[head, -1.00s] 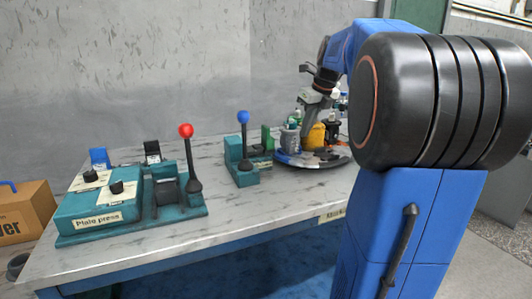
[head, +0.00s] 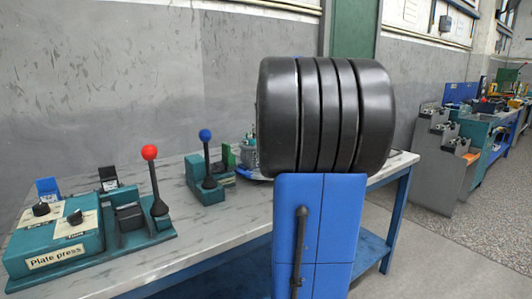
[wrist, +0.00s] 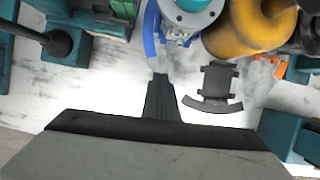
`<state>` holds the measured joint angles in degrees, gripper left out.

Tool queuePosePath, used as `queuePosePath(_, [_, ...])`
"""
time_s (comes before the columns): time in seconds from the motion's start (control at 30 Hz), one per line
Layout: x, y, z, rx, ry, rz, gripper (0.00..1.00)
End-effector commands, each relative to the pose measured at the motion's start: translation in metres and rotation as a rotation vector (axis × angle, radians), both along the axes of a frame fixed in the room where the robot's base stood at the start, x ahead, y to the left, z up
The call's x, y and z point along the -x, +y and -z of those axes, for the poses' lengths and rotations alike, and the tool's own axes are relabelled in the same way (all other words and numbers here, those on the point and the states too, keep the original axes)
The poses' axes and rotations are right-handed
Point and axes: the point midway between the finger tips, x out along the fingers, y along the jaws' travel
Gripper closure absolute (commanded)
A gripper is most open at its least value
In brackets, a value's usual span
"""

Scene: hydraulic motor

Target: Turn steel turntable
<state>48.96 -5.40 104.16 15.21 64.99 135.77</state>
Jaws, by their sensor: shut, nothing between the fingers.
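The steel turntable (head: 252,177) shows only as a small piece of its left rim in the head view, with a grey-green part (head: 248,152) on it. My own arm hides the rest. In the wrist view, my gripper (wrist: 160,80) is shut and empty, its narrow dark fingers pointing up the picture over a bright pale surface. Just ahead are a blue curved piece (wrist: 151,35), a round grey part (wrist: 190,15) and a yellow cylinder (wrist: 250,28). A flat dark bracket (wrist: 215,88) lies right of the fingers. I cannot tell whether the fingers touch anything.
A teal plate press (head: 58,240) with a red-knobbed lever (head: 152,175) and a teal blue-knobbed lever unit (head: 207,185) stand on the marbled table (head: 185,240). Teal blocks (wrist: 290,130) flank the gripper in the wrist view. Open floor lies right of the table.

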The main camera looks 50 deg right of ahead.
Motion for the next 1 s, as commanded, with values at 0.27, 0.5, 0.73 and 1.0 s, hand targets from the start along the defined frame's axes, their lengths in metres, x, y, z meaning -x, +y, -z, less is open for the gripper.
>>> queuePosePath(0.27, [-0.026,-0.004,0.033,0.001,0.0,-0.003,1.0])
queuePosePath(0.5, [-0.048,-0.008,0.033,0.001,0.0,-0.002,1.0])
queuePosePath(0.73, [-0.053,-0.008,0.032,0.001,-0.001,0.0,1.0])
queuePosePath(1.0, [-0.055,-0.008,0.032,0.001,-0.001,-0.001,1.0])
